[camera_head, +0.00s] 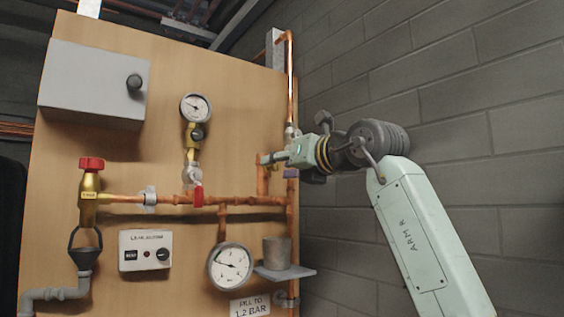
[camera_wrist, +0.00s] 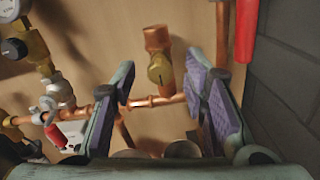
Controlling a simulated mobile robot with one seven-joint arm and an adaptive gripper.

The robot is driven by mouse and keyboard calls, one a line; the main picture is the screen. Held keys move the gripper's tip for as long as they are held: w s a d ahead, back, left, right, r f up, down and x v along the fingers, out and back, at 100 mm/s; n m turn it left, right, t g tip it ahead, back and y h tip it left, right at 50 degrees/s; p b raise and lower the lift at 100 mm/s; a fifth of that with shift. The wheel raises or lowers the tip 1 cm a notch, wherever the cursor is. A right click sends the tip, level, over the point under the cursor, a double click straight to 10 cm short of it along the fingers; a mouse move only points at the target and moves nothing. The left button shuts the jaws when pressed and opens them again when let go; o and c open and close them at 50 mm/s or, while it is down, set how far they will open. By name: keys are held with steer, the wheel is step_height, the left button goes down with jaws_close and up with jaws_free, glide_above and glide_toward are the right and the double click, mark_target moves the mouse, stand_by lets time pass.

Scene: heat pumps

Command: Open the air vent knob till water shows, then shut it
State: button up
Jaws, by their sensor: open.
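In the wrist view a brass knob (camera_wrist: 160,70) sits on the side of a short upright copper stub (camera_wrist: 157,40); I take it to be the air vent knob. My gripper (camera_wrist: 168,90) is open, its purple-padded fingers on either side of the stub in the picture, with nothing between them in contact that I can see. In the head view my gripper (camera_head: 268,159) is at the board's right edge, over the top of the copper stub (camera_head: 263,180), and hides the knob there. No water shows.
A grey cup (camera_head: 277,250) stands on a small shelf (camera_head: 285,272) below my gripper. Gauges (camera_head: 230,266), a red lever (camera_head: 198,196) and a red-capped valve (camera_head: 91,164) lie left. A tall copper pipe (camera_head: 290,80) and block wall (camera_head: 450,90) are close right.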

steer(key=shift+c, duration=0.2)
jaws_close()
stand_by(0.3)
steer(key=shift+n, duration=0.3)
steer(key=n, duration=2)
steer(key=shift+a+n, duration=0.1)
steer(key=shift+n, duration=0.3)
